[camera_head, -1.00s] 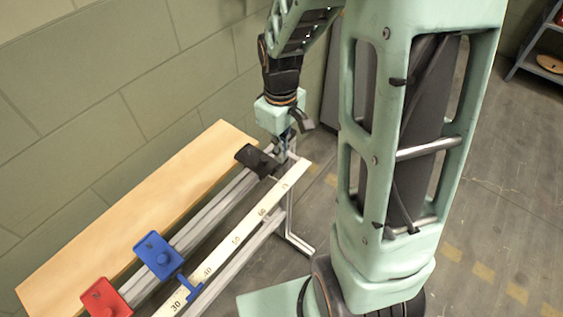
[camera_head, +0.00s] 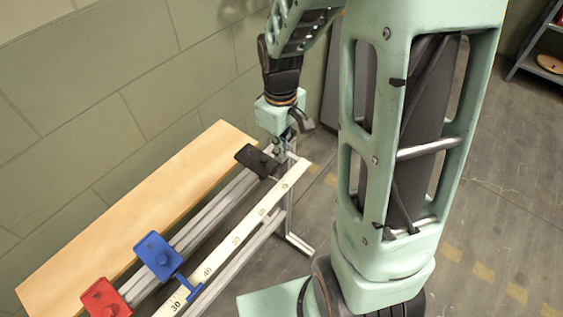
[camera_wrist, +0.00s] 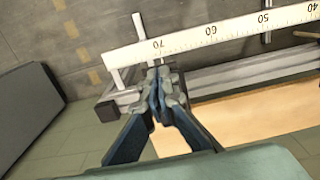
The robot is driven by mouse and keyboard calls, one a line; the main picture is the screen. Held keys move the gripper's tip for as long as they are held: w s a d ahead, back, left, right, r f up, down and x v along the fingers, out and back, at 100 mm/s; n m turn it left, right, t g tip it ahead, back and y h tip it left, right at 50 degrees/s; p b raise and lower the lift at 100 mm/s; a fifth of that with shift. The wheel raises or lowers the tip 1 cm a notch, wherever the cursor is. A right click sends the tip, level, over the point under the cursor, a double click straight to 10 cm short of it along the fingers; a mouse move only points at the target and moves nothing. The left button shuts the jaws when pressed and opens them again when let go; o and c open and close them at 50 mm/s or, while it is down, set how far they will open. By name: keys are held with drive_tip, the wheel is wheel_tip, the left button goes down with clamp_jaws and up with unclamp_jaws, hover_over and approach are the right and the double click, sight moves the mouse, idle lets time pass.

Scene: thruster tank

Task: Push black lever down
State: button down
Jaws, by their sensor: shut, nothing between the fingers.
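A black block-shaped piece (camera_head: 257,160), which looks like the black lever, sits at the far end of the rail in the head view. My gripper (camera_head: 281,152) points down just to the right of this piece. I cannot tell whether they touch. In the wrist view my gripper (camera_wrist: 158,92) is shut and empty, its fingertips together over the rail end near the scale's 70 mark. The black piece cannot be made out for certain in the wrist view.
A blue slider (camera_head: 158,256) and a red slider (camera_head: 105,298) sit nearer on the rails. A white scale (camera_head: 236,239) runs alongside. A wooden board (camera_head: 130,206) lies between the rails and the block wall (camera_head: 100,110). Open floor (camera_head: 480,220) is at the right.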

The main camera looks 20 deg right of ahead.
drive_tip(key=shift+f+b, duration=0.6)
drive_tip(key=shift+f, duration=0.2)
drive_tip(key=shift+s, duration=0.1)
drive_tip(key=shift+s+d+f, duration=0.25)
drive_tip(key=shift+f, duration=0.1)
idle(0.4)
wheel_tip(320, 180, up, 9)
drive_tip(key=p, duration=0.6)
drive_tip(key=shift+p, duration=0.4)
idle(0.4)
